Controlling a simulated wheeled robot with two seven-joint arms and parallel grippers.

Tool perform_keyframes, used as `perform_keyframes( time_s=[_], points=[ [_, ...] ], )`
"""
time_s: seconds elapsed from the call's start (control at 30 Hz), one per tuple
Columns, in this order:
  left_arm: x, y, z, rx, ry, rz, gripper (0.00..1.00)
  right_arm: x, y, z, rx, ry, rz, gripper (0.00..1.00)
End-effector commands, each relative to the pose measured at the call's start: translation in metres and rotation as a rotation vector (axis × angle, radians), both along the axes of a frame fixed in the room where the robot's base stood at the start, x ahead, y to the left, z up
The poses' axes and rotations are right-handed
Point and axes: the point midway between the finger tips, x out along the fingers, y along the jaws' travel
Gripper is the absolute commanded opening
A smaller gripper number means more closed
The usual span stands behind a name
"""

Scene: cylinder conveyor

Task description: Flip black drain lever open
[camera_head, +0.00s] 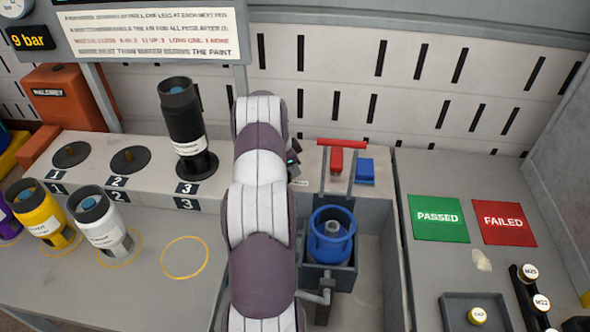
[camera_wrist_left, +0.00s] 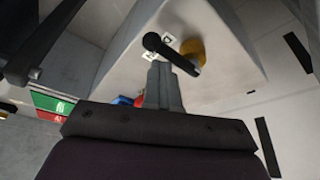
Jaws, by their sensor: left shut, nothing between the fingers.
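The black drain lever (camera_wrist_left: 172,55) shows in the left wrist view as a dark bar with a rounded end, slanting down to the right. It lies in front of a brass-coloured fitting (camera_wrist_left: 194,50) on a pale surface. My left gripper (camera_wrist_left: 162,70) is shut and empty, its grey fingers pointing at the lever, with the tips just below it in the picture. I cannot tell whether they touch. In the head view, my left gripper (camera_head: 293,160) shows only partly, past my arm, and the lever is hidden. My right gripper is in neither view.
A sink (camera_head: 375,235) holds a blue cylinder (camera_head: 331,250) in a carrier with a red handle (camera_head: 342,143). A black cylinder (camera_head: 183,120) stands at spot 3. White (camera_head: 98,222) and yellow (camera_head: 38,215) cylinders stand left. Green PASSED (camera_head: 438,235) and red FAILED (camera_head: 503,238) pads lie right.

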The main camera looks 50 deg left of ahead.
Motion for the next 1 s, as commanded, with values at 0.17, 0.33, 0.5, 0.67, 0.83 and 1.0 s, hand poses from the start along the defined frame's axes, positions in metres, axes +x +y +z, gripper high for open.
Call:
perform_keyframes(
  time_s=[0.17,0.33,0.5,0.67,0.83,1.0],
  points=[
    [-0.001,0.002,0.0,0.003,0.001,0.002,0.0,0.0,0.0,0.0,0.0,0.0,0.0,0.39],
    [-0.001,0.001,0.0,0.003,0.001,0.001,0.0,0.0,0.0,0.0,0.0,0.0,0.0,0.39],
    [0.021,-0.018,0.004,0.003,0.001,-0.004,0.0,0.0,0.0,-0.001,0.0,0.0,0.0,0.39],
    [0.027,-0.021,0.036,0.007,-0.002,0.004,0.0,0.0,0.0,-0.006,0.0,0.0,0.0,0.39],
    [0.017,-0.01,0.076,0.004,0.0,0.002,0.0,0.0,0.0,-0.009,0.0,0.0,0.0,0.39],
    [0.012,-0.005,0.099,0.002,0.001,0.002,0.0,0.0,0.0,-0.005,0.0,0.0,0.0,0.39]
  ],
)
